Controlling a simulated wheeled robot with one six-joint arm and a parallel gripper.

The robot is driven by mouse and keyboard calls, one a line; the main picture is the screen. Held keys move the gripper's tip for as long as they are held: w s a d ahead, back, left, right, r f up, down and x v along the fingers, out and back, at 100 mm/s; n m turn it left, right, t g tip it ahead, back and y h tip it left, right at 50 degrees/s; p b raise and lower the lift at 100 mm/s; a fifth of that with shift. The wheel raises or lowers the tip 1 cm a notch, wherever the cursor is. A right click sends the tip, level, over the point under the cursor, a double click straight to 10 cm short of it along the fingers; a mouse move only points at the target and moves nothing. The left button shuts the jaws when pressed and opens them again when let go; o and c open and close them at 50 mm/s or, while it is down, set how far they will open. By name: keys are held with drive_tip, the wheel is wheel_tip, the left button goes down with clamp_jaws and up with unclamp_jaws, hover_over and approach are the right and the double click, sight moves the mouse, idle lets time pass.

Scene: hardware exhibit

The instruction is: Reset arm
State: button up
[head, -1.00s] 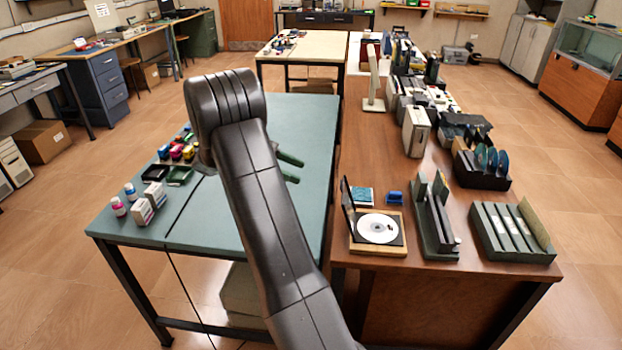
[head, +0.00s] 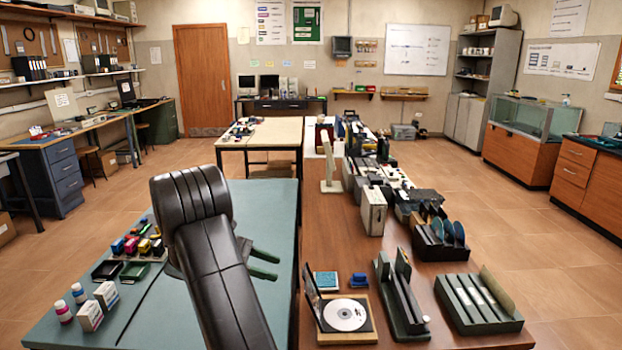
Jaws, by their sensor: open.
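My gripper (head: 262,264) shows two dark green fingers poking out to the right from behind my black arm. The fingers are spread apart with nothing visible between them, so it is open. It is over the teal-topped table (head: 262,205), near its right side. My arm hides the gripper's body and part of the table.
Small ink bottles and cartons (head: 90,315) and coloured cartridges (head: 138,245) stand on the teal table left of my arm. A disc in an open case (head: 345,315), a dark rack (head: 400,295) and a slotted box (head: 478,302) sit on the brown table (head: 330,240). Floor on the right is clear.

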sight(311, 292)
drive_tip(key=x, duration=0.7)
drive_tip(key=shift+p, duration=0.3)
drive_tip(key=shift+d, duration=0.15)
